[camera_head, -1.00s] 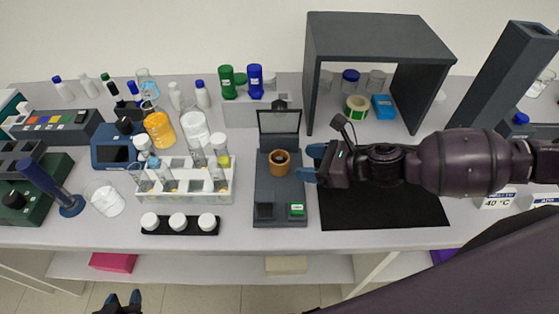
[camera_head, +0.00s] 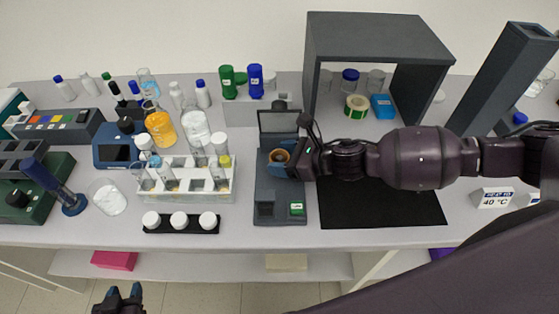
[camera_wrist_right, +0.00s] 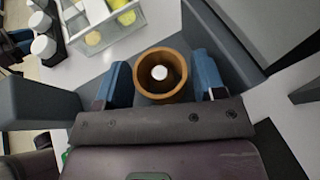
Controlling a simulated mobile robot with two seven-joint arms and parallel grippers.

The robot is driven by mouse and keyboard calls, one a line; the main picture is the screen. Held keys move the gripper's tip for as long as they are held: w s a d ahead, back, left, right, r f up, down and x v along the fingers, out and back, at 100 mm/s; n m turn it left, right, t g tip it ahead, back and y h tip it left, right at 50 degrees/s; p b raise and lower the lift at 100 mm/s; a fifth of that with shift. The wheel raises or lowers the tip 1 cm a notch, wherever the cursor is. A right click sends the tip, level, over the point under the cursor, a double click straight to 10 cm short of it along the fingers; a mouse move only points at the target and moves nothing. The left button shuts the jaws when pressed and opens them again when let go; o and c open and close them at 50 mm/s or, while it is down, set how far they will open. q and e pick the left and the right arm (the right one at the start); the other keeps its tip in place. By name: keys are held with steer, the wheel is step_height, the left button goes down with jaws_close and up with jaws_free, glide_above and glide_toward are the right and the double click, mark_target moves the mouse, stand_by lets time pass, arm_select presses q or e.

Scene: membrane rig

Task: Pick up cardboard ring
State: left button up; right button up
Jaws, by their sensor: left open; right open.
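The cardboard ring (camera_head: 279,156) is a brown, short tube standing on the grey rig with an upright panel, near the middle of the bench. In the right wrist view the ring (camera_wrist_right: 161,72) is seen from above, with a small white round part inside it. My right gripper (camera_head: 281,158) reaches in from the right and is open at the ring. In the right wrist view its blue fingers (camera_wrist_right: 162,82) stand on either side of the ring, with small gaps that look free. My left gripper (camera_head: 121,295) is open and empty, low in front of the bench.
A test-tube rack (camera_head: 207,194) and a black strip with white caps (camera_head: 181,222) stand left of the rig. The rig's upright panel (camera_head: 278,121) rises behind the ring. A black mat (camera_head: 385,207) lies right, below a grey shelf frame (camera_head: 378,36).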

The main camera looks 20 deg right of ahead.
steer(key=c, duration=0.7)
steer(key=shift+o, duration=0.2)
steer(key=shift+r, duration=0.1)
steer(key=shift+r, duration=0.2)
step_height(320, 180, up, 7)
steer(key=shift+f+p, duration=0.1)
steer(key=shift+p, duration=0.3)
steer(key=s+d+b, duration=0.3)
steer(key=s+d, duration=0.8)
steer(key=d, duration=0.3)
